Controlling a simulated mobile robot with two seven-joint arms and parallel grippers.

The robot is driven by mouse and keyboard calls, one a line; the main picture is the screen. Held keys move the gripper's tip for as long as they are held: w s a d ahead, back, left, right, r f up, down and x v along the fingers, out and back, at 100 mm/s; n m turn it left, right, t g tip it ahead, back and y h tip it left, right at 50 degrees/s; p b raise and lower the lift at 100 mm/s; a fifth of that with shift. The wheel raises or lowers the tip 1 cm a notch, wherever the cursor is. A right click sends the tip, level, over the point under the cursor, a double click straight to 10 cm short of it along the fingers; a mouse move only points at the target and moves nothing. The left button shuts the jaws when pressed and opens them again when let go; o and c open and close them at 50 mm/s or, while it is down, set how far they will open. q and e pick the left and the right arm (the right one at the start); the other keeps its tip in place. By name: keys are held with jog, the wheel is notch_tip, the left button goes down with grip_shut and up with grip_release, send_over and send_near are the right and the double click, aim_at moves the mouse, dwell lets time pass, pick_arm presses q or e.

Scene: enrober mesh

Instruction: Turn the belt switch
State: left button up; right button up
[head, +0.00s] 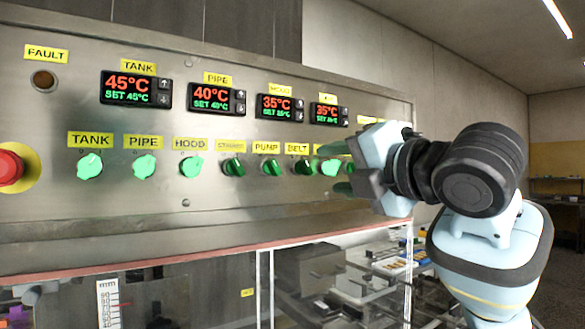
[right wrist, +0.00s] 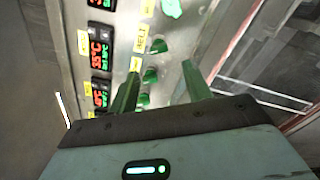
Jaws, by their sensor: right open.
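The belt switch (head: 302,167) is a dark green knob under the yellow BELT label (head: 297,148) on the steel panel. In the right wrist view the belt switch (right wrist: 158,47) shows just past the fingertips, roughly between their lines. My right gripper (head: 337,168) is open and empty in front of the panel. In the head view its fingers appear right of the belt switch, above and below a lit green knob (head: 331,167). In the right wrist view the fingers (right wrist: 160,68) stand apart. I cannot tell the exact gap to the panel. My left gripper is out of view.
The pump knob (head: 267,168) is close on the left of the belt switch. Lit tank (head: 90,166), pipe (head: 144,166) and hood (head: 191,165) knobs lie further left. A red button (head: 10,168) is at the far left. Temperature displays (head: 215,99) sit above.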

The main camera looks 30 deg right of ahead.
aim_at(308, 168)
jog(key=shift+s+d+r, duration=0.1)
jog(key=shift+s, duration=0.1)
jog(key=shift+w+d, duration=0.1)
jog(key=w, duration=0.7)
jog(key=shift+w+a, duration=0.35)
jog(key=c, duration=1)
